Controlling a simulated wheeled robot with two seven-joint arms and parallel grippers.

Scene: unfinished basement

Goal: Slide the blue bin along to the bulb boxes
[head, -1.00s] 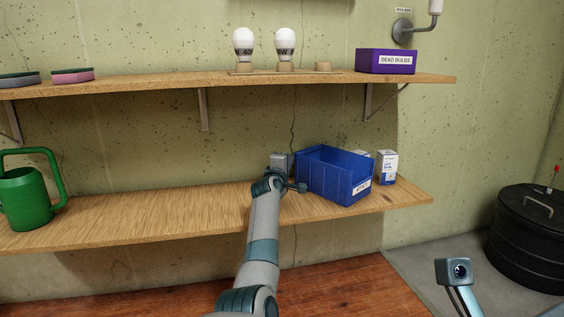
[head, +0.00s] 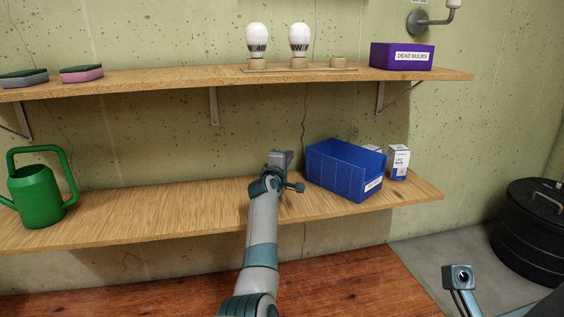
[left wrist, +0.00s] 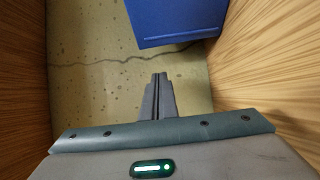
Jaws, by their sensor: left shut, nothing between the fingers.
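The blue bin (head: 335,178) stands on the lower shelf, right of the middle, with a white label on its front. A white and blue bulb box (head: 399,163) stands just to its right. Part of another box (head: 373,148) shows behind the bin. My left gripper (head: 286,156) is shut and empty, over the shelf by the bin's left side, with a small gap between. In the left wrist view the shut fingers (left wrist: 160,82) point at the wall, and the bin (left wrist: 178,18) is at the top, apart from them. My right gripper is not in view.
The lower shelf (head: 150,210) is bare between the green watering can (head: 38,195) and my left arm. The upper shelf (head: 160,78) holds sponges, two bulbs on stands and a purple dead-bulbs box (head: 402,56). The lower shelf's right end is just past the bulb box.

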